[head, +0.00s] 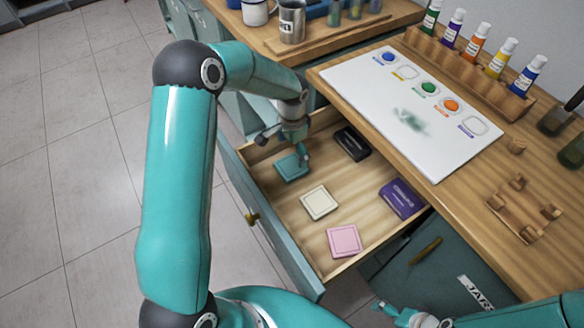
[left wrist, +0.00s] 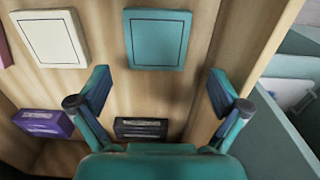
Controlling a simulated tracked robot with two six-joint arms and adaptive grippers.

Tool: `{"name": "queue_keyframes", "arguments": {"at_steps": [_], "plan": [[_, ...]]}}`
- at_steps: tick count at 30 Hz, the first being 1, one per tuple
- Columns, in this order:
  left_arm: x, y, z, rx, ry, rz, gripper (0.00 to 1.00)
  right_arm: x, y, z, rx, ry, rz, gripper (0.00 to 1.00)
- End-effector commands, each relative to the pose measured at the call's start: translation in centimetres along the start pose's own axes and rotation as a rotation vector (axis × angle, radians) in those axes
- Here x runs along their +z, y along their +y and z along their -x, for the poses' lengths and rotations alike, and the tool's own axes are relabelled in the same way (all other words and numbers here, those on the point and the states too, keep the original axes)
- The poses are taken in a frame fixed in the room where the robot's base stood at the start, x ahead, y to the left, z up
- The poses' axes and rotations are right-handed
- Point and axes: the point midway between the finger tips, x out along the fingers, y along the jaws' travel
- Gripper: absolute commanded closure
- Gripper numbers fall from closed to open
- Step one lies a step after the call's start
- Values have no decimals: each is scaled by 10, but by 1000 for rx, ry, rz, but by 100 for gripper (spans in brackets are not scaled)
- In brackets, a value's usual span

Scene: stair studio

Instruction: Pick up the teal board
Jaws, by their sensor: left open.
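The teal board (head: 290,168) is a small square lying flat in the open drawer (head: 290,262), near its far left corner. It also shows in the left wrist view (left wrist: 157,40), whole, with a thin dark outline on its face. My left gripper (head: 302,150) is above the drawer, close over the board, and partly hides it in the head view. In the left wrist view the left gripper (left wrist: 160,90) is open with nothing between its fingers; the board appears just beyond the fingertips. Part of my right gripper (head: 400,315) shows at the bottom edge; its jaws are unclear.
The drawer also holds a cream board (head: 319,203), a pink board (head: 344,240), a purple box (head: 401,198) and a black box (head: 352,143). The worktop (head: 460,200) overhangs at the right, bearing a white paint sheet (head: 400,140) and a bottle rack (head: 470,72).

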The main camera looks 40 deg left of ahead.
Motion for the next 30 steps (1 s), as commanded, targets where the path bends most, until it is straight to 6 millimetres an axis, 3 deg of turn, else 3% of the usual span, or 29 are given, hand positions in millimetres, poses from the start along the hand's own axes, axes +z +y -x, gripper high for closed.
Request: {"name": "queue_keyframes", "arguments": {"at_steps": [5, 15, 23, 30], "plan": [[2, 1, -10, 1, -2, -1, 0, 0, 0, 1, 0, 0, 0, 7], [7, 4, -52, 1, -1, 1, 0, 0, -1, 3, 0, 0, 0, 7], [7, 4, -56, 0, 1, 2, 0, 0, -1, 3, 0, 0, 0, 7], [7, 4, -56, 0, 1, 2, 37, 0, -1, 3, 0, 0, 0, 7]]}}
